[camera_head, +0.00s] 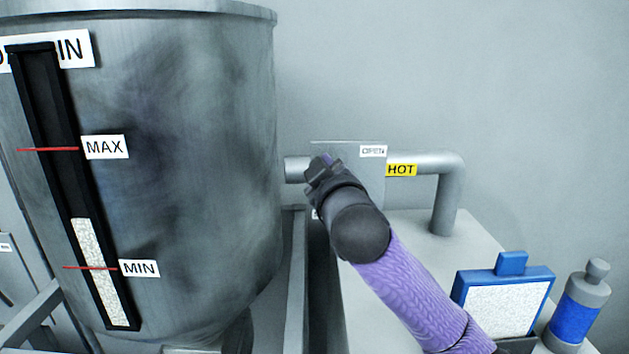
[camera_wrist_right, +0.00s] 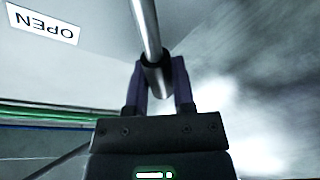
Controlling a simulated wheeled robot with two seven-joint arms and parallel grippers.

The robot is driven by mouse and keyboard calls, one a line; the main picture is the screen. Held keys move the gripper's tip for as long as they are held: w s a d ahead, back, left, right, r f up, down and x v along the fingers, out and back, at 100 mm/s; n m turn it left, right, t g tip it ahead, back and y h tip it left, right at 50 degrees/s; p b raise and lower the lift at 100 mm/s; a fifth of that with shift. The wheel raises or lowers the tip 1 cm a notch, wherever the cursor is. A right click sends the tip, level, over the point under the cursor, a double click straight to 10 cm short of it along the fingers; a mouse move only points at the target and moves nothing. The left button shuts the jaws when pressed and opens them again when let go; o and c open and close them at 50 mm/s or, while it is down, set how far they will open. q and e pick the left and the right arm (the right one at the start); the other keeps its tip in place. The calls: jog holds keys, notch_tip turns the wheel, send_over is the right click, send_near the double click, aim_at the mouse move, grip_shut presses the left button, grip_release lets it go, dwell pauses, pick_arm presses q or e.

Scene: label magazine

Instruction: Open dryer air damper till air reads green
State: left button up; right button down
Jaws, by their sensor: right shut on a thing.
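The damper plate (camera_head: 330,147) is a pale panel on the pipe beside the big metal bin, with an OPEN label (camera_head: 373,151) at its upper right. The label also shows upside down in the wrist view (camera_wrist_right: 42,22). My right gripper (camera_head: 322,162) is at the plate's left part and covers much of it. In the right wrist view its purple fingers (camera_wrist_right: 159,82) are shut on the end of a round metal lever (camera_wrist_right: 147,30). The lever is hidden behind the gripper in the head view. No air reading can be made out. My left gripper is out of view.
The metal bin (camera_head: 190,150) with a MAX/MIN level window (camera_head: 50,150) fills the left. A pipe (camera_head: 447,190) marked HOT (camera_head: 401,170) runs right of the plate. A blue-framed container (camera_head: 508,300) and a blue-banded canister (camera_head: 578,310) stand at lower right, near my right arm.

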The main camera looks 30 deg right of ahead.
jog(key=shift+c, duration=2.3)
grip_release()
jog(key=b+v, duration=0.6)
jog(key=v, duration=0.4)
jog(key=shift+b, duration=0.4)
